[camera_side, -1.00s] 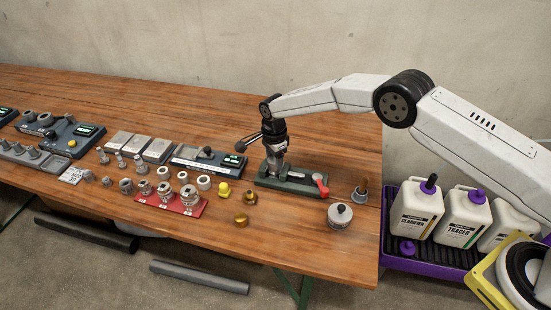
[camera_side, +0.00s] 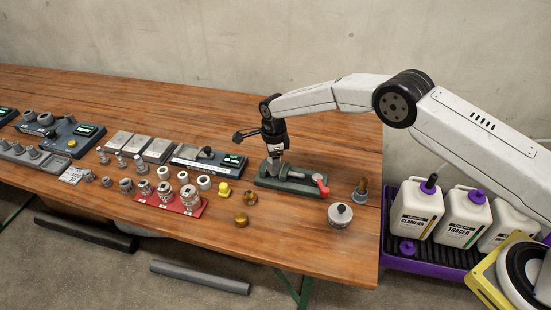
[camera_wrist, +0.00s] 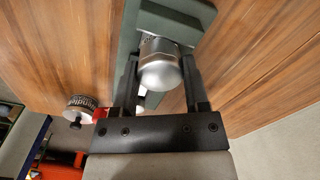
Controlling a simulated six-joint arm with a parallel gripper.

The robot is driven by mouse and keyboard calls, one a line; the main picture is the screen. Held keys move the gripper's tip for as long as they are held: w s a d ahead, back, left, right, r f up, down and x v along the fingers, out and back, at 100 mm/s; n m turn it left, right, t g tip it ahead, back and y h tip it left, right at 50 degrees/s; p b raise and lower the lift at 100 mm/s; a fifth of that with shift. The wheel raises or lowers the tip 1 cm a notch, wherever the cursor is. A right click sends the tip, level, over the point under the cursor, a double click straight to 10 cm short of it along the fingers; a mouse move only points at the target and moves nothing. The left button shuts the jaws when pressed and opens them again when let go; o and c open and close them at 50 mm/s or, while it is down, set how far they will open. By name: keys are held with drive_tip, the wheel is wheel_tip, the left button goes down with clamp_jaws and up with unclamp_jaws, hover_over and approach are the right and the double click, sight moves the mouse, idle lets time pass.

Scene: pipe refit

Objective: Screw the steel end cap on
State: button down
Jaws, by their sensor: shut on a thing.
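The steel end cap (camera_wrist: 160,68) is a round, smooth silver piece between my gripper's fingers in the wrist view. My gripper (camera_wrist: 161,62) is shut on its sides. A collar with faint markings shows just beyond the cap, over the green vise (camera_wrist: 158,22). In the side view my gripper (camera_side: 275,165) points straight down at the green vise (camera_side: 262,181), which has a red handle (camera_side: 321,186). The cap is too small and covered there to make out. The thread is hidden, so I cannot tell how far the cap is seated.
A grey tin with a black knob (camera_side: 340,215) and a brown-handled brush or tool (camera_side: 360,192) stand right of the vise. Brass fittings (camera_side: 241,219) and a red tray of steel fittings (camera_side: 192,210) lie left.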

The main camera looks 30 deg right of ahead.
drive_tip(key=m, duration=0.5)
drive_tip(key=shift+w+r, duration=0.1)
idle(0.3)
drive_tip(key=shift+c, duration=1.4)
unclamp_jaws()
drive_tip(key=n, duration=0.2)
drive_tip(key=shift+n, duration=0.3)
drive_tip(key=shift+a+n, duration=0.1)
drive_tip(key=shift+n, duration=1.4)
